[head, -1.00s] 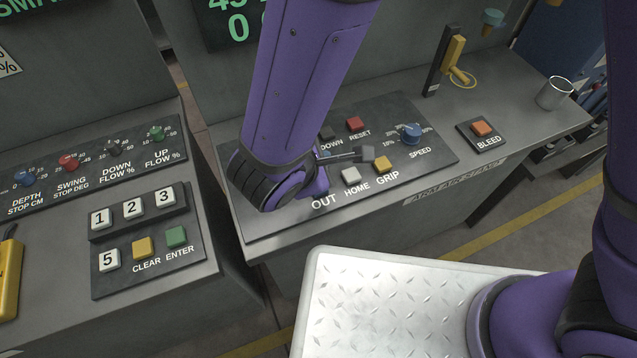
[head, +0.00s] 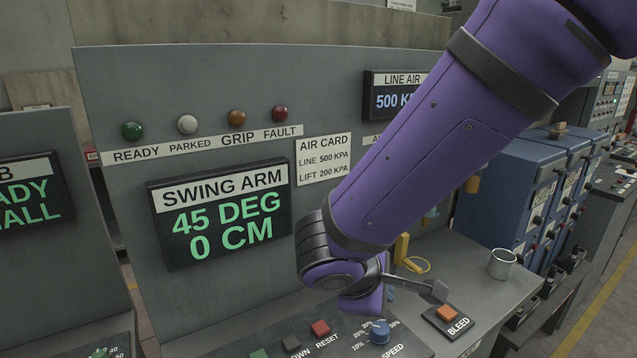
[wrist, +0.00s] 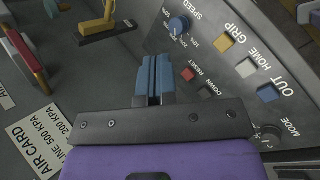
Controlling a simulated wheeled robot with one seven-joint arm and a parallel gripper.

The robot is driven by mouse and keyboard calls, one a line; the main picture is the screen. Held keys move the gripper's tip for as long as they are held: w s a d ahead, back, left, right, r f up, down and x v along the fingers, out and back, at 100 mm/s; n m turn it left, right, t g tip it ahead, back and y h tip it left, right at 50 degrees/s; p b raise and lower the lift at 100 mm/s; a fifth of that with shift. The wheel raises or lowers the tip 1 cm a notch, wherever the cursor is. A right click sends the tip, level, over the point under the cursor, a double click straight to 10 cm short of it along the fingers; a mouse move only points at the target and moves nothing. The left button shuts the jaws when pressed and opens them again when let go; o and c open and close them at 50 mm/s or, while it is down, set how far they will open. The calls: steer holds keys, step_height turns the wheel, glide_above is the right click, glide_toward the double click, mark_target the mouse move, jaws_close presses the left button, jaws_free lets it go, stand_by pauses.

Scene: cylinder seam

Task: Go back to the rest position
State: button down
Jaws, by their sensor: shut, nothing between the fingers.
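My gripper (head: 436,291) is in front of the swing arm console, above its button panel and left of the orange BLEED button (head: 447,313). In the wrist view the two blue fingers (wrist: 155,78) are together with nothing between them. My purple arm reaches down from the upper right in the head view and hides part of the console. The SWING ARM display (head: 220,212) reads 45 DEG and 0 CM.
The panel holds a red RESET button (head: 320,328) and a blue SPEED knob (head: 379,332). A metal cup (head: 502,264) stands on the right of the console. A yellow handle (head: 401,248) is behind my gripper. Blue cabinets (head: 510,190) stand farther right.

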steer(key=s+d+r+m+y, duration=0.3)
steer(key=s+d+r+m, duration=0.2)
steer(key=d, duration=0.5)
steer(key=s+d+r+m+y, duration=0.3)
steer(key=s+d+r+m, duration=0.3)
steer(key=d+r+m, duration=0.3)
step_height(320, 180, up, 2)
steer(key=shift+d+r, duration=0.2)
steer(key=shift+d, duration=0.65)
stand_by(0.9)
